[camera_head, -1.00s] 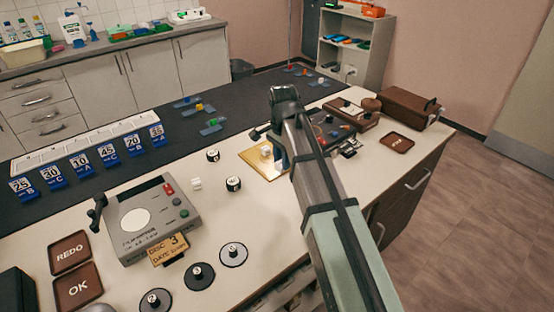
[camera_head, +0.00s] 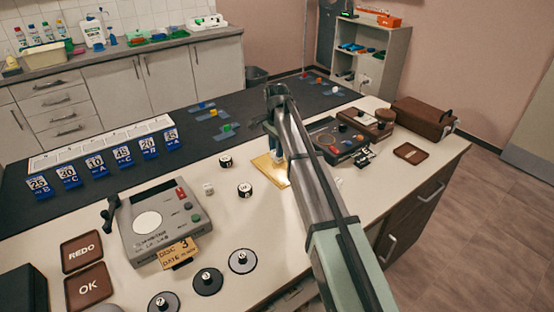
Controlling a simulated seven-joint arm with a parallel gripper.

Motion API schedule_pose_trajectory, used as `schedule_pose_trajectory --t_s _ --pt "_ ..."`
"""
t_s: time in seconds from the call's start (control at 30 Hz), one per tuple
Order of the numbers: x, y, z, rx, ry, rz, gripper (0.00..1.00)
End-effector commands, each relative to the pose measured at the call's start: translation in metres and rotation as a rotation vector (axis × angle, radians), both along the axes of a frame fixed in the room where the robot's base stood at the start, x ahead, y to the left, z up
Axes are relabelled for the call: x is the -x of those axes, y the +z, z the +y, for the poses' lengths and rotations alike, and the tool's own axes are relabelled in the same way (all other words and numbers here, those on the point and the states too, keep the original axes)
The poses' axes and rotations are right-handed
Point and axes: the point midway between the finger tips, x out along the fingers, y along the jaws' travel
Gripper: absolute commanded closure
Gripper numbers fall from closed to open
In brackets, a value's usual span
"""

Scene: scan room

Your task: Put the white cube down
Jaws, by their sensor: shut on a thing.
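My gripper (camera_head: 274,150) is shut, pointing down over the gold plate (camera_head: 266,172) on the white bench top. What it holds is mostly hidden by the fingers and my arm. Only a small pale patch shows at the fingertips, which fits a white cube. I cannot tell whether it touches the plate. Another small white cube (camera_head: 208,189) stands on the bench left of the plate, apart from my gripper.
Two round black-and-white pieces (camera_head: 245,189) stand near the loose cube. A grey device (camera_head: 165,220) is at left, with several discs in front. A dark control box (camera_head: 337,141) and brown case (camera_head: 424,117) are at right. My arm crosses the bench's right part.

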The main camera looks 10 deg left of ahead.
Motion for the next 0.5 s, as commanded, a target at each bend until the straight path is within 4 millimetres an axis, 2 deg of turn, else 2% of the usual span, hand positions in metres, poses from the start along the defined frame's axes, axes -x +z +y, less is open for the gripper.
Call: schedule_pose_trajectory --t_s 0.03,0.27,0.5 --pt "0.001 -0.008 0.0 0.0 0.0 0.0 0.98" --pt "0.0 -0.025 0.0 0.0 0.0 0.0 0.98" --pt "0.0 -0.051 0.0 0.0 0.001 0.0 0.98"
